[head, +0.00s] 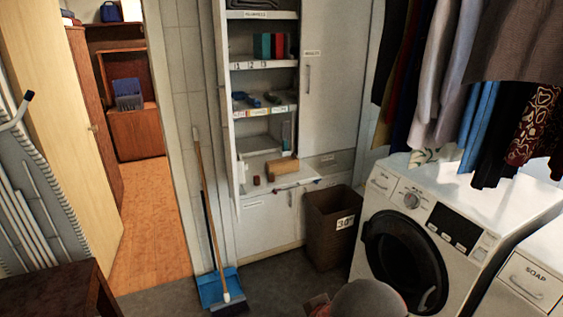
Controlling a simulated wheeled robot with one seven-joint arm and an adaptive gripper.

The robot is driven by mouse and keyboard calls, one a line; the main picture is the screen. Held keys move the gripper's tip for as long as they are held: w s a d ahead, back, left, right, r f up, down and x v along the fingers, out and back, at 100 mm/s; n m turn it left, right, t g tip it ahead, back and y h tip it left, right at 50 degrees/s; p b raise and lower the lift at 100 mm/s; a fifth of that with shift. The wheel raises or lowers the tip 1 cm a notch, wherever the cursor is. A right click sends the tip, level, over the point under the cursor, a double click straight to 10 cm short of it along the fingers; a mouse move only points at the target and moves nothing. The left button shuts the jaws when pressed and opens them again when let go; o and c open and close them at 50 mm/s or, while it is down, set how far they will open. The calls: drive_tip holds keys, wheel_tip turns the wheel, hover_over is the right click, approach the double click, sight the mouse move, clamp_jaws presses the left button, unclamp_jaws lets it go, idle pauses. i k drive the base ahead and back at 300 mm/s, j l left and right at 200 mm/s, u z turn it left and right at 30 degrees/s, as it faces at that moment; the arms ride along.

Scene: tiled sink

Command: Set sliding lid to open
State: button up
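I cannot make out a sliding lid for certain in the head view. A brown bin (329,236) with a white "30" label stands on the floor between the cabinet and the washing machine. Its top looks open and its inside is dark. A rounded grey shape at the bottom centre edge seems to be part of my own arm. My gripper's fingers do not show.
A white washing machine (437,203) stands at the right, under hanging clothes (450,75). A white shelf cabinet (264,217) is at the back. A broom (206,190) and blue dustpan (211,289) stand left of it. A doorway opens at the left.

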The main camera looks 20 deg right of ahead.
sight(293, 157)
drive_tip(key=i+l, duration=0.3)
drive_tip(key=i, duration=0.2)
drive_tip(key=i+l, duration=0.35)
drive_tip(key=i, duration=0.15)
drive_tip(key=i+l, duration=0.3)
drive_tip(key=i, duration=0.2)
drive_tip(key=i+l, duration=0.35)
drive_tip(key=i, duration=0.15)
drive_tip(key=i+l, duration=0.3)
drive_tip(key=i, duration=0.15)
drive_tip(key=i+l, duration=0.35)
drive_tip(key=i, duration=0.15)
drive_tip(key=z, duration=0.05)
